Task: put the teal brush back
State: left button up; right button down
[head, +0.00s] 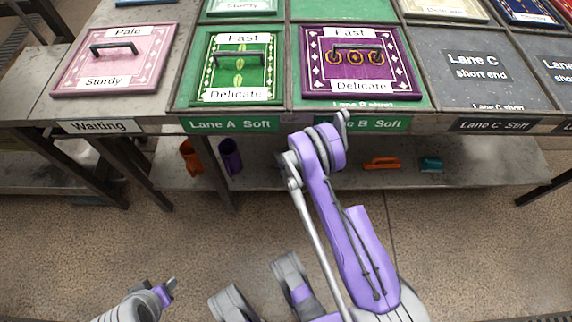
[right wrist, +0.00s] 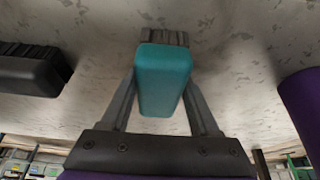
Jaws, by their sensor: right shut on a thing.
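In the right wrist view a teal brush (right wrist: 165,75) with dark bristles at its far end sits between the two fingers of my right gripper (right wrist: 160,95), which is shut on it. The bristle end is close to a grey speckled surface; I cannot tell whether it touches. In the head view my right arm reaches up to the bench front, and its gripper and the held brush cannot be made out. My left gripper (head: 168,288) is low at the left, away from the bench; its jaw opening is unclear.
The lower shelf holds an orange container (head: 190,157), a purple container (head: 231,156), an orange brush-like thing (head: 382,163) and a small teal thing (head: 431,164). The right wrist view shows a black block (right wrist: 30,75) and a purple thing (right wrist: 303,105).

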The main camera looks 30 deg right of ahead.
jog(key=shift+f, duration=0.15)
jog(key=shift+c, duration=0.6)
grip_release()
jog(key=p+v, duration=0.3)
jog(key=v, duration=0.9)
jog(key=shift+r, duration=0.3)
jog(key=shift+w, duration=0.1)
